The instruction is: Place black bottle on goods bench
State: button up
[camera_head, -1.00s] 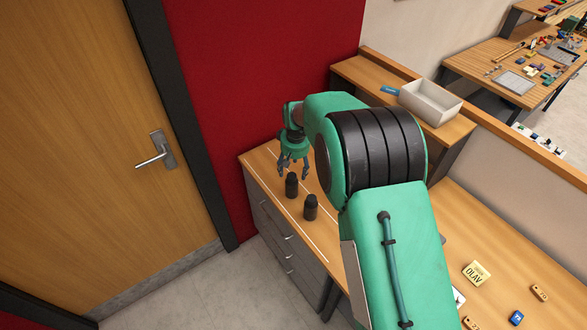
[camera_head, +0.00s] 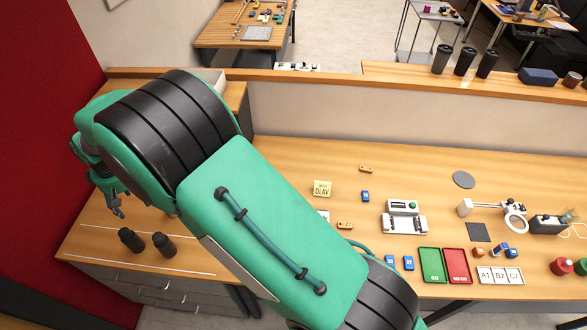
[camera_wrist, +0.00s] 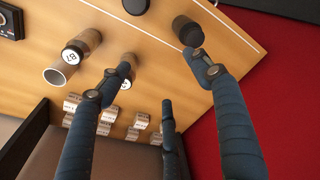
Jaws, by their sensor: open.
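Two black bottles stand on the wooden bench top at the left in the head view: the left one (camera_head: 131,240) and the right one (camera_head: 164,245). Thin white lines mark this bench top (camera_head: 95,238). My gripper (camera_head: 117,209) hangs above the bench, behind the bottles, and is open and empty. In the wrist view, its fingers (camera_wrist: 157,85) are spread wide. One black bottle (camera_wrist: 188,31) shows just beyond a fingertip, apart from or touching it I cannot tell. Another black bottle (camera_wrist: 136,5) is cut by the top edge. Which bench is the goods bench is not marked.
Several brown and silver labelled containers (camera_wrist: 82,47) stand near the fingers in the wrist view. Three black cups (camera_head: 465,60) stand on the back ledge. A green tray (camera_head: 431,264), a red tray (camera_head: 457,266) and small devices occupy the right bench. A red wall (camera_head: 40,130) bounds the left.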

jog(key=w+d+r+m+t, duration=0.15)
jog(key=w+d+r, duration=0.25)
jog(key=d+r, duration=0.5)
jog(key=w+d+r+m, duration=0.2)
jog(key=w+d+r, duration=0.3)
jog(key=d, duration=0.6)
jog(key=w+d+r+m, duration=0.1)
jog(key=w+d+r, duration=0.2)
jog(key=d+r, duration=0.65)
jog(key=s+d+r+m, duration=0.1)
jog(key=d+r, duration=0.2)
jog(key=d, duration=0.4)
jog(key=d+r+m, duration=0.1)
jog(key=d+r, duration=0.2)
jog(key=d, duration=0.4)
jog(key=s+d+r+m+t, duration=0.1)
jog(key=s+d+r, duration=0.15)
jog(key=d, duration=0.45)
jog(key=s+d+r+m+t, duration=0.1)
jog(key=s+d, duration=0.3)
jog(key=d, duration=0.3)
jog(key=s+d+r+m, duration=0.2)
jog(key=s+d, duration=0.1)
jog(key=d, duration=0.3)
jog(key=s+d+f+m+t+h, duration=0.1)
jog(key=s+d+f+m, duration=0.2)
jog(key=s+d, duration=1.1)
jog(key=shift+s+d+f+m, duration=0.2)
jog(key=shift+s+d+m, duration=0.15)
jog(key=shift+s, duration=0.5)
